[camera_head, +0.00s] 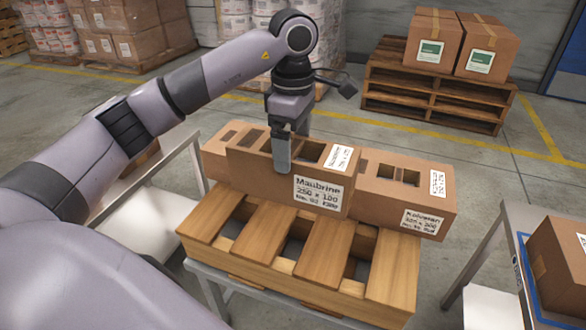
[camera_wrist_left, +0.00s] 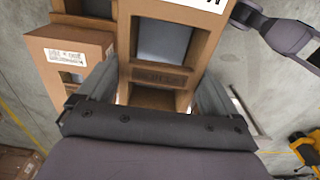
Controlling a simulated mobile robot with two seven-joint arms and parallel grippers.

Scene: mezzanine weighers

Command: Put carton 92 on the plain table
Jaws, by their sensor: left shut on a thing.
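Carton 92 (camera_head: 320,193) is a brown box with openings in its top and a white label reading "Maubrine" on its front. It is over the slatted wooden pallet (camera_head: 262,250); I cannot tell whether it touches it. My left gripper (camera_head: 286,152) is shut on the carton's upper part, one finger showing at the front. In the left wrist view the carton (camera_wrist_left: 166,72) lies between the two fingers (camera_wrist_left: 155,100). A grey table (camera_head: 172,163) without visible markings stands at the left, partly hidden by my arm. My right gripper is not in view.
A similar carton (camera_head: 415,200) sits close on the right, labelled separately. A right-hand table (camera_head: 508,240) has a blue outline and a carton (camera_head: 562,262) on it. Two cartons stand on stacked pallets (camera_head: 435,95) behind. Grey floor lies between.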

